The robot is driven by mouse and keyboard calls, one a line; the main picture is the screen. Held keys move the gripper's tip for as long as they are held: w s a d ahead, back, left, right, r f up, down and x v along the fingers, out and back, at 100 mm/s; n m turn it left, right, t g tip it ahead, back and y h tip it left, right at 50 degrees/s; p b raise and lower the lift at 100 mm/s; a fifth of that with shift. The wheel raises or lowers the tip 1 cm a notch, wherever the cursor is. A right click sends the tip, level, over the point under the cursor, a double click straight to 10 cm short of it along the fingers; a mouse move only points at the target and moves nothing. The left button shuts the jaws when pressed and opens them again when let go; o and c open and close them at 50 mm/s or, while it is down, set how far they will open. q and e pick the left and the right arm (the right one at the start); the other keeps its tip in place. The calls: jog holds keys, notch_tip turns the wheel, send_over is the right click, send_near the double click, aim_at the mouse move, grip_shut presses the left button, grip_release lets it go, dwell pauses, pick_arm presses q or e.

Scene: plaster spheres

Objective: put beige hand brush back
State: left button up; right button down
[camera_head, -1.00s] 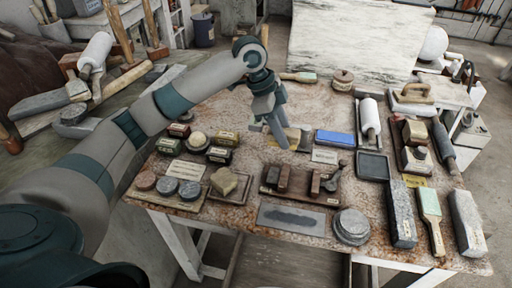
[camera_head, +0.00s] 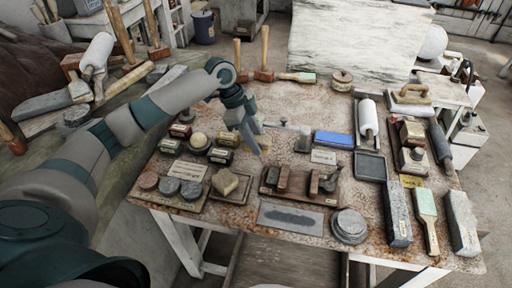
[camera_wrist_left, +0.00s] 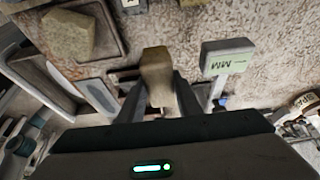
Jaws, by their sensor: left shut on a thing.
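My left gripper (camera_head: 252,146) is above the table, left of the blue block. It is shut on the beige hand brush (camera_wrist_left: 157,68), a beige, blocky piece between the two fingers in the left wrist view. In the head view the brush (camera_head: 259,128) is mostly hidden behind the fingers, with only a little beige showing. I cannot tell whether it touches the tabletop. My right gripper is not in view.
Small tins and a dark tray (camera_head: 232,197) with a beige block lie left and in front. A blue block (camera_head: 334,139), a label card (camera_head: 323,157) and a wooden tray of small tools (camera_head: 299,197) are to the right. The rear tabletop (camera_head: 300,98) is mostly clear.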

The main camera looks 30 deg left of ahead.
pick_arm(q)
notch_tip(320, 180, down, 3)
jog(key=shift+r+p, duration=0.1)
jog(key=shift+p, duration=0.45)
jog(key=shift+f, duration=0.35)
jog(key=shift+f, duration=0.6)
jog(key=o, duration=0.9)
jog(key=shift+o, duration=0.2)
jog(key=shift+r, duration=0.1)
jog(key=shift+r, duration=0.45)
jog(key=b+v, duration=0.2)
jog(key=v, duration=1)
jog(key=shift+b, duration=0.3)
